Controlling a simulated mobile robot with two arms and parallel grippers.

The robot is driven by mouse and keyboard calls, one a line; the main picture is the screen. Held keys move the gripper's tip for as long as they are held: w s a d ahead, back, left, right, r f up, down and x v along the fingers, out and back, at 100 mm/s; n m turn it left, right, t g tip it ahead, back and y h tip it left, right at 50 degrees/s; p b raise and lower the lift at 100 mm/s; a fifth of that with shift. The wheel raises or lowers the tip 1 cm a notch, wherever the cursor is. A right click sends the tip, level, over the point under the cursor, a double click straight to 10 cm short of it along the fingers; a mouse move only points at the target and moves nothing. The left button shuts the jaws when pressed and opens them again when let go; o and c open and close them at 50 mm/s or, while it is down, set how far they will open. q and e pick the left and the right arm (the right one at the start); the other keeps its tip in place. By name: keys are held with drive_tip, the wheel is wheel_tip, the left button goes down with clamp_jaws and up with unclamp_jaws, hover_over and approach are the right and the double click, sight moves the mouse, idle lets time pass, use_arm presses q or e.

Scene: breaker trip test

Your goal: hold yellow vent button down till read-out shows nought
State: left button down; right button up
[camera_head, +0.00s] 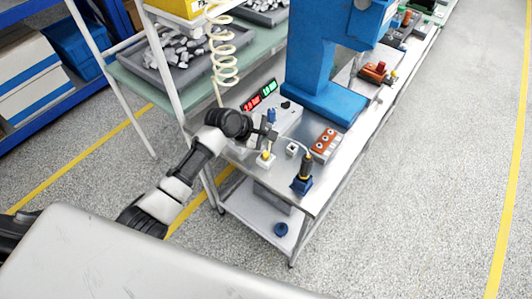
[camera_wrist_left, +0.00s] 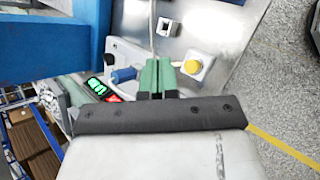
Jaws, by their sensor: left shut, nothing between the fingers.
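The yellow button (camera_head: 266,154) sits on a small white box on the metal bench top. It also shows in the left wrist view (camera_wrist_left: 191,66), just right of my fingertips. My left gripper (camera_head: 270,136) is shut and empty, close to the button on its far side in the head view. Its green fingers (camera_wrist_left: 160,66) are together in the wrist view and look apart from the button. The read-out has a red display (camera_head: 251,103) and a green display (camera_head: 269,88) on a white instrument. Its digits are too small to read surely. My right gripper is out of view.
A blue-handled part (camera_wrist_left: 124,75) stands close beside my left fingers. A black and yellow tool in a blue holder (camera_head: 302,178), a small white square socket (camera_head: 292,148) and an orange terminal block (camera_head: 326,143) stand to the right. A blue press (camera_head: 318,60) rises behind.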

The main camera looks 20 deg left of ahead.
use_arm(q)
drive_tip(key=shift+w+a+r+n, duration=0.1)
drive_tip(key=shift+w+r+n, duration=0.1)
drive_tip(key=shift+w+n, duration=0.2)
drive_tip(key=shift+w+a+r+n, duration=0.15)
drive_tip(key=shift+w+n, duration=0.15)
drive_tip(key=shift+w, duration=0.15)
drive_tip(key=shift+f, duration=0.1)
drive_tip(key=b, duration=0.9)
hover_over(266, 156)
wheel_tip(266, 156, down, 6)
drive_tip(key=shift+f, duration=0.15)
drive_tip(key=shift+w+f, duration=0.1)
drive_tip(key=shift+f, duration=1)
drive_tip(key=shift+f, duration=0.15)
drive_tip(key=shift+f, duration=0.3)
